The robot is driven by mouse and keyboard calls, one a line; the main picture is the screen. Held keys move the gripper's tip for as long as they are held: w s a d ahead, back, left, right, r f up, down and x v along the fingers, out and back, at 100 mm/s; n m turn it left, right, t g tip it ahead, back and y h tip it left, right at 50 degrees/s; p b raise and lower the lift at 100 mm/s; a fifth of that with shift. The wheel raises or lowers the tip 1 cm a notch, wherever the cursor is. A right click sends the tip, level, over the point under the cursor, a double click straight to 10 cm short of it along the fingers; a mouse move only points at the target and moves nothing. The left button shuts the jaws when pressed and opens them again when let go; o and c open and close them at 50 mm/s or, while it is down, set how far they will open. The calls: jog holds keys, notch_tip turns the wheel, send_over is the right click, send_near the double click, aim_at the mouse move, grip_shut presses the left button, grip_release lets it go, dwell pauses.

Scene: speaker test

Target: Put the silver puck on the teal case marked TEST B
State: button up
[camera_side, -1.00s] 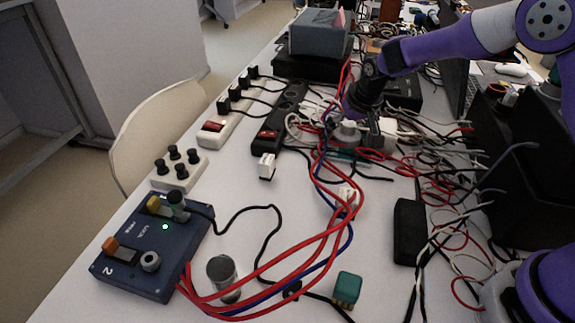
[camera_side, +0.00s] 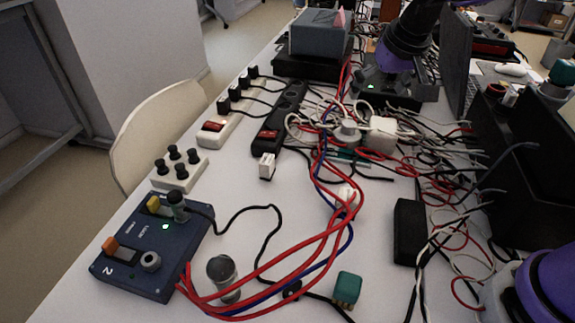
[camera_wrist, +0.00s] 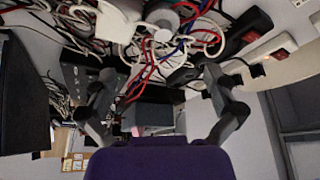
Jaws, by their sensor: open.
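A round silver piece, apparently the same puck, shows at the top of the wrist view (camera_wrist: 162,16). A strip of teal (camera_side: 343,155), apparently the teal case, shows just below the puck, largely hidden by cables. No TEST B marking is readable, and I cannot tell whether the puck rests on the case. My gripper (camera_wrist: 160,76) is open and empty, raised behind and right of the puck in the side view.
Red, blue and black cables cross the table. A blue control box (camera_side: 150,245), silver cylinder (camera_side: 222,275) and small teal block (camera_side: 347,288) stand in front. Power strips (camera_side: 280,118) lie left, a black adapter (camera_side: 409,231) right. A grey box (camera_side: 318,38) stands behind.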

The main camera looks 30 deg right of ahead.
jog(key=s+r+n+t+y, duration=0.1)
jog(key=s+r+n, duration=0.1)
jog(key=s, duration=1.6)
jog(key=shift+s+a+n, duration=0.2)
jog(key=shift+a+n, duration=0.2)
jog(key=shift+n, duration=0.1)
